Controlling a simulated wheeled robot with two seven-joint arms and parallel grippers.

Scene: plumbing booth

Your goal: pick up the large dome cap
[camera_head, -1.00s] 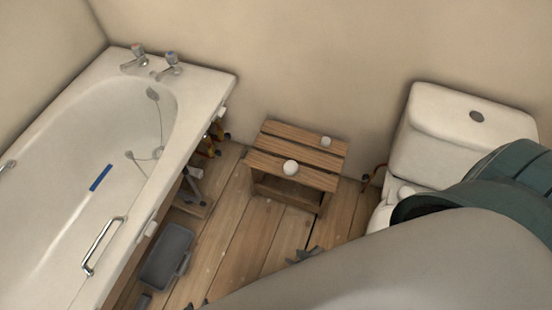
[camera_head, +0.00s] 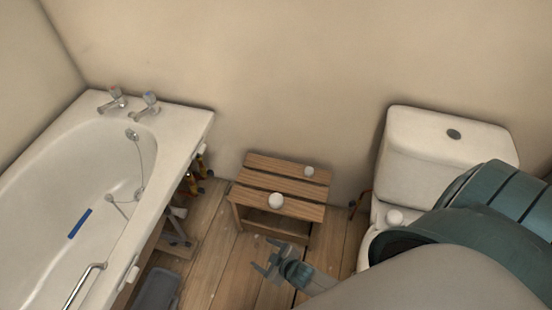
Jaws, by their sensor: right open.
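Two white rounded caps sit on a small slatted wooden stool (camera_head: 250,189). The larger one, the large dome cap (camera_head: 276,201), is on the stool's front slat. A smaller white cap (camera_head: 309,171) is on the back slat, towards the right. My right gripper (camera_head: 265,258) is open and shows in front of the stool, below the large cap in the picture. It is apart from the cap and holds nothing. My left gripper is not in view.
A bathtub (camera_head: 60,186) with taps fills the left side. A toilet (camera_head: 430,150) stands at the right, with a white knob-like piece (camera_head: 394,216) near its tank, partly behind my arm. A grey tray (camera_head: 157,289) lies on the floor by the tub.

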